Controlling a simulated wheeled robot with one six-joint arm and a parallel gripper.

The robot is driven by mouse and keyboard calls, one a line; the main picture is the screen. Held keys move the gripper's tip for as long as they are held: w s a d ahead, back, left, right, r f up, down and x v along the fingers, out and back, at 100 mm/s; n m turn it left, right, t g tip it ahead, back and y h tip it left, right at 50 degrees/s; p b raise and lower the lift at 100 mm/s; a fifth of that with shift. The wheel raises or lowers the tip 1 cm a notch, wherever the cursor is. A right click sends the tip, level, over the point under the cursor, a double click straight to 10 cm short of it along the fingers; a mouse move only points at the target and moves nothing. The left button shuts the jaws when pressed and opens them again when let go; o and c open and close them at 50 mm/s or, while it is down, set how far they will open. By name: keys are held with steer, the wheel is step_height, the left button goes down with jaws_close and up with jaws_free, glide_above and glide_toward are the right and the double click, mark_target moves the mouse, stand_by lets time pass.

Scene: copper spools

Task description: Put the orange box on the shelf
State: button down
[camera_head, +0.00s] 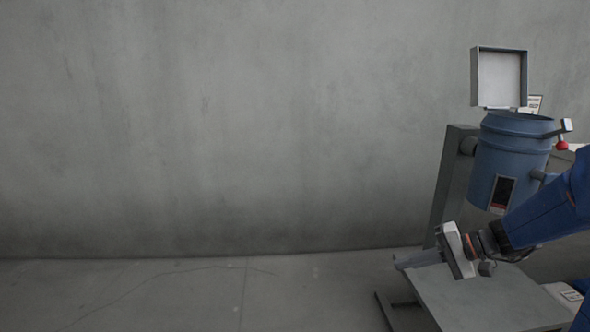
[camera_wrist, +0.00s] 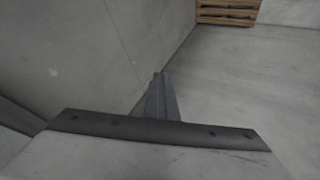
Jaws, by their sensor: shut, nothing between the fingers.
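My gripper (camera_head: 400,264) is at the lower right of the head view, pointing left, in front of the blue machine and over or beside a grey table. In the wrist view its fingers (camera_wrist: 159,78) are together, with nothing between them. No orange box and no shelf can be made out in either view.
A blue drum-shaped machine (camera_head: 512,150) with a raised square lid (camera_head: 498,78) stands at the right. A grey table (camera_head: 490,300) is below it. A grey wall (camera_head: 230,130) fills the back. The floor (camera_head: 150,295) at left is clear. Wooden slats (camera_wrist: 228,12) show far off in the wrist view.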

steer(key=s+n+h, duration=0.5)
steer(key=s+h, duration=0.5)
steer(key=s, duration=1.3)
steer(key=shift+a+r+n+h, duration=0.2)
steer(key=shift+r+n+h, duration=0.1)
steer(key=c, duration=1.7)
jaws_free()
steer(key=shift+s+d, duration=0.15)
steer(key=shift+s, duration=0.05)
steer(key=shift+d, duration=0.15)
